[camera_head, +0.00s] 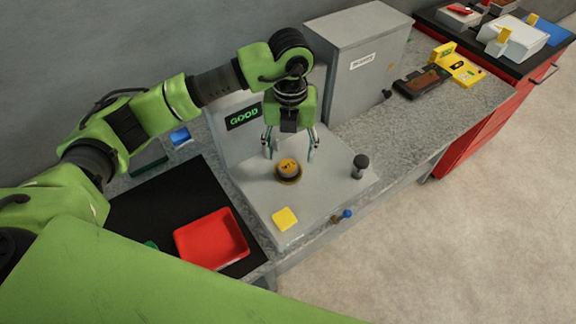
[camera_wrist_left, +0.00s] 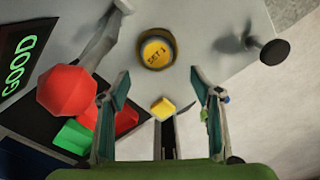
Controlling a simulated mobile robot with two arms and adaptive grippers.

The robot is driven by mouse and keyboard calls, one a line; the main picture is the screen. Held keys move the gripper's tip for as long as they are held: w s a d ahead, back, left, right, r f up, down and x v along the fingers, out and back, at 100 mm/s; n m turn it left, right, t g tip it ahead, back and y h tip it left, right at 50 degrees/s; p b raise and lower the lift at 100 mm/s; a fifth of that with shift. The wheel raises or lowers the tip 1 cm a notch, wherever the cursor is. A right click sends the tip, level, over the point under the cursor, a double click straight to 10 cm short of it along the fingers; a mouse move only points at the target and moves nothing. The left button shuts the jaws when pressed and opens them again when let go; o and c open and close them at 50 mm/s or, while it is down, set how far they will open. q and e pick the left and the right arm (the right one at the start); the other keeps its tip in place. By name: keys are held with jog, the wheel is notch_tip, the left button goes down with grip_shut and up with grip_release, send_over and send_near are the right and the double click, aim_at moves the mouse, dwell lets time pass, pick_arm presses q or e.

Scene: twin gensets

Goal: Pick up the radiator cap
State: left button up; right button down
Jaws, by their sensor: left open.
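The round cap with a yellow "SET 1" label (camera_head: 289,165), which I take to be the radiator cap, sits in a dark ring on the light grey test stand (camera_head: 325,180). In the left wrist view the cap (camera_wrist_left: 157,51) shows at upper middle, just beyond the fingertips. My left gripper (camera_head: 291,150) points down above the cap, its fingers spread and empty. In the left wrist view the fingers of my left gripper (camera_wrist_left: 160,82) are apart, with nothing between them. My right gripper is not in view.
A red ball knob (camera_wrist_left: 66,92) is close left of the gripper. A dark knob (camera_head: 360,161) stands right of the cap. A "GOOD" display (camera_head: 244,116), grey cabinet (camera_head: 362,70), yellow square (camera_head: 285,218) and red tray (camera_head: 208,240) surround the spot.

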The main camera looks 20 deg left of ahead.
aim_at(288, 166)
pick_arm(q)
jog(key=shift+w+a+f, duration=0.1)
jog(key=shift+f, duration=0.6)
jog(key=shift+w+f+p, duration=0.1)
jog(key=shift+f+p, duration=0.25)
jog(key=f, duration=0.1)
jog(key=f+p, duration=0.1)
jog(key=f, duration=0.1)
jog(key=shift+w+a+f+p, duration=0.15)
jog(key=shift+a+f+p, duration=0.1)
jog(key=shift+a+p, duration=0.05)
jog(key=shift+w+f, duration=0.1)
jog(key=shift+f, duration=0.4)
jog(key=c, duration=1.2)
